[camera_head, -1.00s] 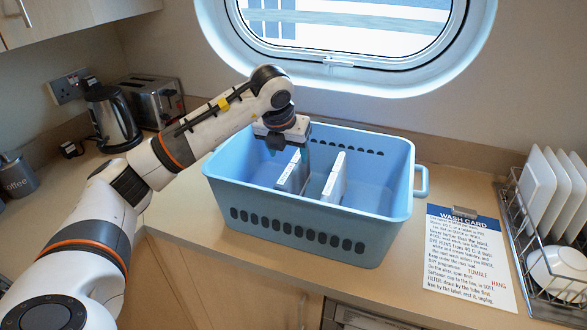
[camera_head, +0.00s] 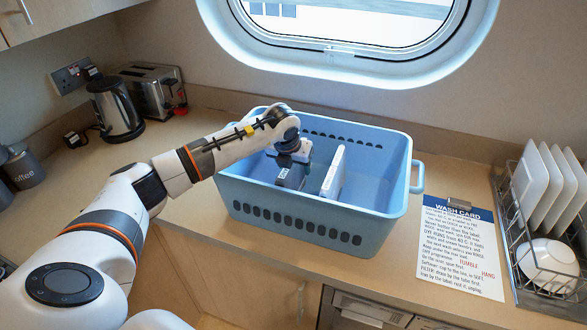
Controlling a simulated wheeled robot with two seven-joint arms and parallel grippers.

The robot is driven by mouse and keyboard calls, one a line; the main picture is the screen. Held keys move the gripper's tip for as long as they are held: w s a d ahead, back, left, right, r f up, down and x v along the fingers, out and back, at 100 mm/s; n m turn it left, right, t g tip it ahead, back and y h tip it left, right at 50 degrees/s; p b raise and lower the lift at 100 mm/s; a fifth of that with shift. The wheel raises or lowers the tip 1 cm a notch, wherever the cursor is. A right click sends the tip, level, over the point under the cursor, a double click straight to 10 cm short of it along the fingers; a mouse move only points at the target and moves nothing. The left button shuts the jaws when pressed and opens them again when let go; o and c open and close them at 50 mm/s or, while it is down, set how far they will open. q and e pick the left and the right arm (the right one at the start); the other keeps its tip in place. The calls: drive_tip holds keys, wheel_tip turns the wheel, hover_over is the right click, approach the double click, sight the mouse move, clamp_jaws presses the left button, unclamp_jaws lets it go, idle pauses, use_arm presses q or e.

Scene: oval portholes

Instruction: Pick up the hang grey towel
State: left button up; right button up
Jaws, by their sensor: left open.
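A blue plastic basket (camera_head: 392,208) stands on the counter below the oval porthole. My left arm comes in from the left, and my left gripper (camera_head: 290,178) points down inside the basket. Its jaws are open. A pale upright slab (camera_head: 333,173) stands in the basket just right of the gripper, apart from it. The gripper covers most of the spot where another upright pale-grey piece stood, so I cannot tell whether it touches that piece. No piece can be clearly made out as a grey towel. My right gripper is not in view.
A wash card (camera_head: 460,250) on a clipboard lies right of the basket; its small print is unclear. A dish rack (camera_head: 512,235) with white plates and a bowl stands far right. A kettle (camera_head: 117,110), toaster (camera_head: 150,92) and coffee canister (camera_head: 22,167) stand left.

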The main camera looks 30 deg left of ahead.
use_arm(q)
drive_tip(key=shift+w+a+f, duration=0.1)
drive_tip(key=shift+w+f, duration=0.1)
drive_tip(key=shift+f, duration=0.25)
drive_tip(key=shift+r, duration=0.1)
drive_tip(key=c, duration=1.3)
drive_tip(key=shift+o, duration=0.2)
drive_tip(key=shift+r, duration=0.1)
